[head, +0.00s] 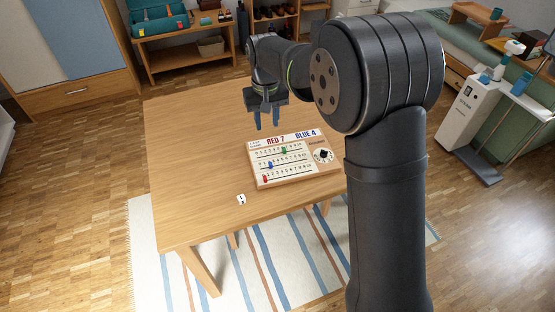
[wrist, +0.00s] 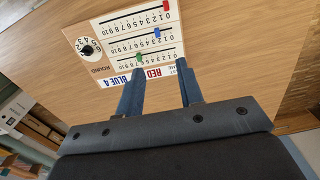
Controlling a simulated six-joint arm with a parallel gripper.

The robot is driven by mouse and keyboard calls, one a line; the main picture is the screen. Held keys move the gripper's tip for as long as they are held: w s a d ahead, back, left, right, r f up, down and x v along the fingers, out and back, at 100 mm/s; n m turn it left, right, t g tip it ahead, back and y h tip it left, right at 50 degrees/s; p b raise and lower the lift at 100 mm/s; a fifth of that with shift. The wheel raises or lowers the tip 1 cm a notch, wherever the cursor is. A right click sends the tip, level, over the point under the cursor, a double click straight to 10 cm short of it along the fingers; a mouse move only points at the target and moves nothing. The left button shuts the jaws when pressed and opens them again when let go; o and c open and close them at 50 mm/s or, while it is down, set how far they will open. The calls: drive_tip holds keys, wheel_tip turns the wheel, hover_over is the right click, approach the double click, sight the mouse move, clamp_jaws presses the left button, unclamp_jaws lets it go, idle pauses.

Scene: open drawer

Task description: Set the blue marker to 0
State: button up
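The score board (head: 262,185) lies on the wooden table, with three slider rows numbered 0 to 10. The blue marker (head: 270,164) is on the middle row, a little off the 0 end, around 2; its exact number is too small to read surely. It also shows in the wrist view (wrist: 156,32), where the board is upside down. A green marker (head: 284,149) is mid-row on the row by the header, and a red marker (head: 265,178) is near the 0 end of the far row from it. My gripper (head: 267,125) is open and empty, above the table behind the board, fingers pointing down.
A round black dial (head: 323,156) is on the board's right side. A small white die (head: 241,199) lies on the table (head: 190,180) in front of the board's left corner. The table left of the board is clear. The header reads RED 7 and BLUE 4.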

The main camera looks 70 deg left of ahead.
wheel_tip(320, 180, down, 2)
drive_tip(key=w+a+f, duration=0.1)
approach(270, 164)
wheel_tip(270, 164, down, 8)
drive_tip(key=shift+w+a+f, duration=0.1)
drive_tip(key=shift+f, duration=0.1)
idle(0.3)
clamp_jaws()
